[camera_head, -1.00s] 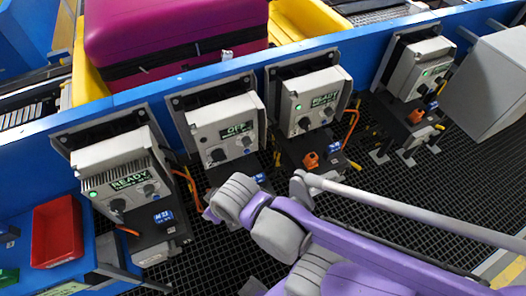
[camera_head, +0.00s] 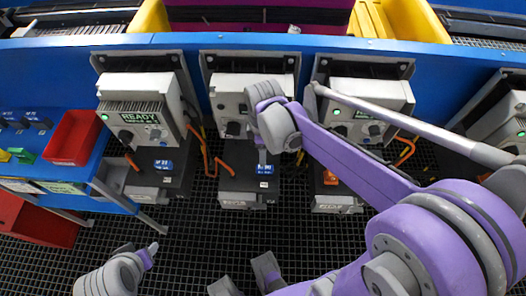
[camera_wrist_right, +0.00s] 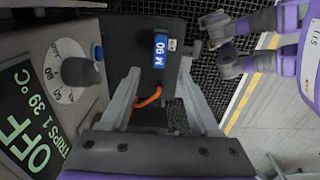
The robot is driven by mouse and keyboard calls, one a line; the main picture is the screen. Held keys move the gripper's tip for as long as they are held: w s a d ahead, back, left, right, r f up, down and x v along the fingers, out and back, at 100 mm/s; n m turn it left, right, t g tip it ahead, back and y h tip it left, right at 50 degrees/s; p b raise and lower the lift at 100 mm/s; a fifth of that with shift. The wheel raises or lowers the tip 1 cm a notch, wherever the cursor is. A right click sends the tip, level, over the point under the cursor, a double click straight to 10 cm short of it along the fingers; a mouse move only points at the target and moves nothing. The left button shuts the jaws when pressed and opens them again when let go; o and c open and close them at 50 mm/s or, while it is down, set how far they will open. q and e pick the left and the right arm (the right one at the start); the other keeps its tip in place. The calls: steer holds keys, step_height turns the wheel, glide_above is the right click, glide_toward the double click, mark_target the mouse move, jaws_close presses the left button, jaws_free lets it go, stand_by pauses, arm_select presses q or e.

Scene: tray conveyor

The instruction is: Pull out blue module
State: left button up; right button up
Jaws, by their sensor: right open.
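The blue module (camera_wrist_right: 160,51), marked M 06, sits in a black box (camera_wrist_right: 147,82) below the unit whose display (camera_wrist_right: 30,125) reads OFF. In the head view the module (camera_head: 265,169) is partly hidden by my right wrist. My right gripper (camera_wrist_right: 160,75) is open, its fingers spread on either side of the box's near part, with the module between and just beyond the tips; contact cannot be told. My left gripper (camera_head: 245,279) is low in the head view, and its parted fingers also show at upper right in the right wrist view (camera_wrist_right: 222,46).
A neighbouring unit reading READY (camera_head: 140,115) has its own blue module (camera_head: 163,165). Another unit (camera_head: 365,105) stands to the right. An orange cable (camera_wrist_right: 148,98) loops beside the box. A red bin (camera_head: 73,140) sits at left.

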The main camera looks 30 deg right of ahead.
mark_target(265, 172)
steer(key=shift+d+f, duration=0.2)
steer(key=shift+f, duration=0.25)
step_height(265, 172, down, 10)
steer(key=shift+r+b, duration=0.1)
steer(key=shift+b, duration=0.75)
jaws_close()
jaws_free()
steer(key=shift+r, duration=0.1)
